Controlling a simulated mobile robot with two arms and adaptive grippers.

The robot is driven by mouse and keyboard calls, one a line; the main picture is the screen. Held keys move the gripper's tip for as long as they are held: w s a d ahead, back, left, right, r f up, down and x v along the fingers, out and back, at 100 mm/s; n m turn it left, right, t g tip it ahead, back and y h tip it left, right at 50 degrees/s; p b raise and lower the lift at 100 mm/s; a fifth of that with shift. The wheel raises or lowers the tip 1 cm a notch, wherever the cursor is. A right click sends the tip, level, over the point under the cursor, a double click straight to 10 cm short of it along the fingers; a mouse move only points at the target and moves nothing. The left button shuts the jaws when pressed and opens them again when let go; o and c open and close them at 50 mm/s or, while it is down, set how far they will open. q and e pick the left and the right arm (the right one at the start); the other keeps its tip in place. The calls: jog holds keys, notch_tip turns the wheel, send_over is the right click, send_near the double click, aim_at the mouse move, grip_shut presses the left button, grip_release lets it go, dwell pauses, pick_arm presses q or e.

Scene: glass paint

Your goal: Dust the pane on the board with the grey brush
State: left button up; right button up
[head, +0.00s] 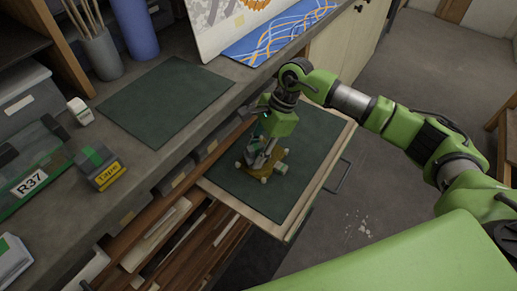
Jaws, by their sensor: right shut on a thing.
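My right gripper (262,156) reaches down from the right, low over a dark green board (307,128) on an open pull-out drawer. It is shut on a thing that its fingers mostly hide. A small grey part shows between them, and I take it for the grey brush. Directly under the fingers lies a small amber-brown pane (281,180) with pale round knobs at its edges. The gripper covers much of the pane, and I cannot tell whether the brush touches it. My left gripper is not in view.
A grey worktop holds a dark green mat (163,99), a pot of sticks (101,54), a tape box (101,168) and a bin marked R37 (31,181). A blue patterned sheet (282,33) lies at the back. Open slots with boards sit below the worktop.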

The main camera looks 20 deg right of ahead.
aim_at(252, 147)
jog(key=shift+s+f, duration=0.1)
jog(key=shift+f, duration=0.05)
jog(key=shift+r+p, duration=1.25)
jog(key=shift+r, duration=1.9)
jog(key=shift+r, duration=0.1)
jog(key=shift+w+r, duration=0.2)
jog(key=shift+r, duration=0.35)
jog(key=shift+r+p, duration=0.5)
jog(key=shift+r, duration=0.35)
jog(key=shift+s, duration=0.1)
